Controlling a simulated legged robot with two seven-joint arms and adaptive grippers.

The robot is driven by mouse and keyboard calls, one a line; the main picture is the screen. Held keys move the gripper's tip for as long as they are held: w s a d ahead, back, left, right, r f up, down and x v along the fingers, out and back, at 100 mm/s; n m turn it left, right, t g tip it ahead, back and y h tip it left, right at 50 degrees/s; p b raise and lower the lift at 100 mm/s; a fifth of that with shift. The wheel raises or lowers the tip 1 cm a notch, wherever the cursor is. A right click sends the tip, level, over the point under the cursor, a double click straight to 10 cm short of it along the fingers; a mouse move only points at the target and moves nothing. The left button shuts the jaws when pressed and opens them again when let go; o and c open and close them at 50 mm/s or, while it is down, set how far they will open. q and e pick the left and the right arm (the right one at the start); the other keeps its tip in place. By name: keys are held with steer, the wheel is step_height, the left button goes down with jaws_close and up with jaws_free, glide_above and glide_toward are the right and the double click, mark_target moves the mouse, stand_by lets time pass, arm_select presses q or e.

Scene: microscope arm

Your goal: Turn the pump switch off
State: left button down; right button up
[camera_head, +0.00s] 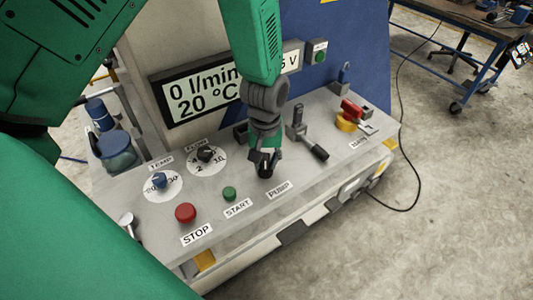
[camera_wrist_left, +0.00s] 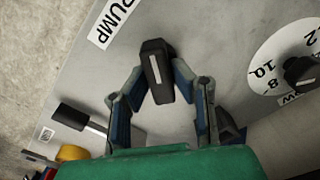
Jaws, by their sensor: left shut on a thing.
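The pump switch is a black knob (camera_wrist_left: 157,70) with a white line on it, beside the PUMP label (camera_wrist_left: 112,20) in the left wrist view. In the head view the switch (camera_head: 264,171) shows just under my left gripper (camera_head: 265,157), behind the PUMP label (camera_head: 280,189). My left gripper (camera_wrist_left: 157,88) has a finger on each side of the knob and is shut on it. The display (camera_head: 200,95) reads 0 l/min and 20 °C; my arm hides part of it. My right gripper is not in view.
Left of the switch are a green START button (camera_head: 229,193), a red STOP button (camera_head: 185,213), the FLOW dial (camera_head: 206,154) and the TEMP dial (camera_head: 160,181). To the right stand a black-handled lever (camera_head: 317,150) and a red-and-yellow switch (camera_head: 350,113).

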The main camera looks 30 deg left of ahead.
arm_select(q)
steer(key=n+p, duration=0.2)
steer(key=n, duration=0.1)
steer(key=shift+s+d+n, duration=0.1)
steer(key=shift+s+n, duration=0.2)
steer(key=shift+f+n+p, duration=0.15)
steer(key=shift+n+p, duration=0.65)
steer(key=shift+n, duration=0.8)
steer(key=c, duration=1.4)
jaws_free()
steer(key=shift+w, duration=0.2)
steer(key=shift+d, duration=0.1)
